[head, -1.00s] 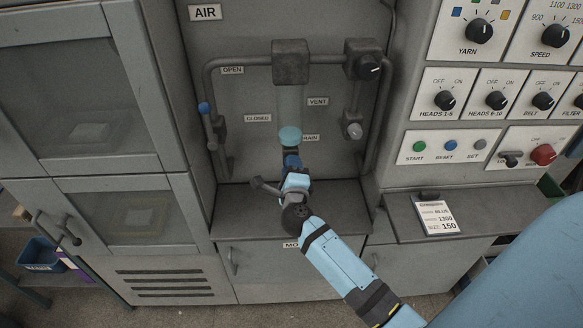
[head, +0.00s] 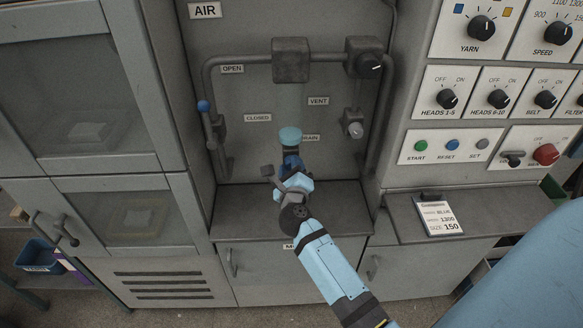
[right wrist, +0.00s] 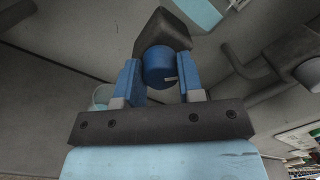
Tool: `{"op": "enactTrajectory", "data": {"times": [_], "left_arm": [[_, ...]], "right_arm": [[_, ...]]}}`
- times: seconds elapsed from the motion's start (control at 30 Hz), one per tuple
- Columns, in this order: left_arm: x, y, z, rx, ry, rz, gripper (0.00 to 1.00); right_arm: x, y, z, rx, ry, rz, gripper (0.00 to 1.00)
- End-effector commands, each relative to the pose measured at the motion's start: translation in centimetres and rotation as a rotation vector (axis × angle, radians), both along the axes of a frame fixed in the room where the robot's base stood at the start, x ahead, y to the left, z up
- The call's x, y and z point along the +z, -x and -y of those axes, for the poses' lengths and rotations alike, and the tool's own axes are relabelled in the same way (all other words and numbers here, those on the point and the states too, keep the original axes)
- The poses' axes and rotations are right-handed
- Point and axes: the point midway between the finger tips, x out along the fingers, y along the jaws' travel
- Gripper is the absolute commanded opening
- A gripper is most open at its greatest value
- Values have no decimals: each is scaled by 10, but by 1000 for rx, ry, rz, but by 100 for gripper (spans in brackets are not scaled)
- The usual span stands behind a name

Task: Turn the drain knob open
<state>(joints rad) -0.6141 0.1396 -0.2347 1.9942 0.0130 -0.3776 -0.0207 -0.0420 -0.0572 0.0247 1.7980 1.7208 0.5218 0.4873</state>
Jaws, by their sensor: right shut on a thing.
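The drain knob (right wrist: 158,68) is round and blue with a short white mark, seen in the right wrist view under a dark block. My right gripper (right wrist: 158,82) has its two blue fingers on either side of the knob and is shut on it. In the head view the gripper (head: 291,166) is below a light blue round piece (head: 290,136) on the air panel and largely hides the knob. The drain label (head: 312,138) is partly covered. My left gripper is not in view.
A dark regulator block (head: 291,60) and pipes surround the spot. A blue-tipped lever (head: 203,107) stands at left, and a vent fitting (head: 352,124) at right. A bare grey ledge (head: 340,200) lies below. A switch panel (head: 480,92) is further right.

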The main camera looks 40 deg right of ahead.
Motion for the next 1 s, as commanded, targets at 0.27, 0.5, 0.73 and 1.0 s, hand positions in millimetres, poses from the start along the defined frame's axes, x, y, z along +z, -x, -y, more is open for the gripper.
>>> {"op": "enactTrajectory", "data": {"times": [0.27,0.5,0.73,1.0], "left_arm": [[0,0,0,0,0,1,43],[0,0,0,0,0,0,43],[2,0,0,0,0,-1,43],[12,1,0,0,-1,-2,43]], "right_arm": [[-1,0,0,-1,0,-2,11],[-1,0,0,0,0,-2,60],[1,0,0,1,25,-15,60],[3,0,1,2,292,-176,60]]}}
